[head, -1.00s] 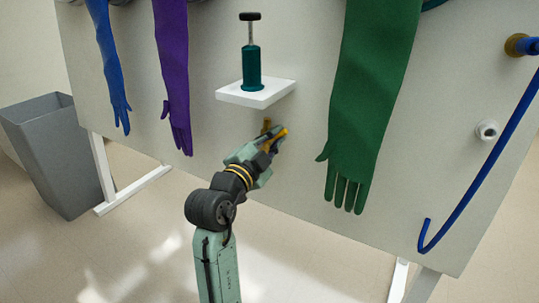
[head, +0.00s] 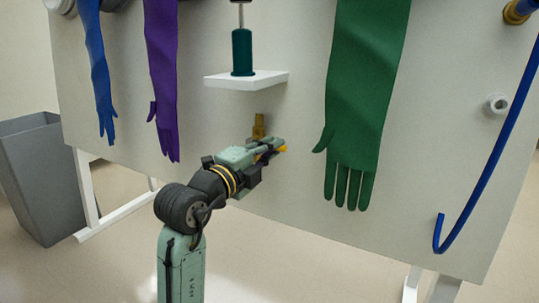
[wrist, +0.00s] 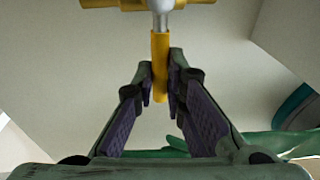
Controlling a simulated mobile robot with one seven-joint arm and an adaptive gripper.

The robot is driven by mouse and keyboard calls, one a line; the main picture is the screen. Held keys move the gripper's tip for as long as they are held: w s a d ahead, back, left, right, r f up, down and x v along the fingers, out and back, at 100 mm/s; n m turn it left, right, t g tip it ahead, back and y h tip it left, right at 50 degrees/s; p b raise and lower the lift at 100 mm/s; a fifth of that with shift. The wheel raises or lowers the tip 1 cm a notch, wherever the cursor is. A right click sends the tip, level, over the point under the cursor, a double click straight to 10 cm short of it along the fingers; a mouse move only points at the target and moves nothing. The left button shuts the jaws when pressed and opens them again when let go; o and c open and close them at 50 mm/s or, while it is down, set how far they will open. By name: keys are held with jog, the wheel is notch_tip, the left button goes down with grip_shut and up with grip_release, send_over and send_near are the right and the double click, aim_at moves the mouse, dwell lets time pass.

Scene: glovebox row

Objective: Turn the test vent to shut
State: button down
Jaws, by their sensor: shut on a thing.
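The test vent is a small brass valve (head: 259,127) on the grey panel below the white shelf. It has a yellow lever (head: 284,149), whose tip shows just past my fingers in the head view. In the wrist view the lever (wrist: 160,62) runs down from a silver pivot below the brass body (wrist: 140,3). My gripper (wrist: 161,78) has one finger on each side of the lever and is shut on it. In the head view my gripper (head: 273,147) hides most of the lever.
A white shelf (head: 246,80) holding a teal pump-like cylinder (head: 242,52) juts out above the valve. A green glove (head: 352,120) hangs close to the right, a purple glove (head: 165,80) to the left. A blue hose (head: 490,165) hangs farther right. A grey bin (head: 40,180) stands at left.

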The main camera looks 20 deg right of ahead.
jog(key=shift+f, duration=0.1)
dwell(0.3)
jog(key=c, duration=1.6)
grip_release()
jog(key=shift+c, duration=0.2)
jog(key=r+v, duration=0.1)
jog(key=v, duration=1.1)
jog(key=shift+f, duration=0.5)
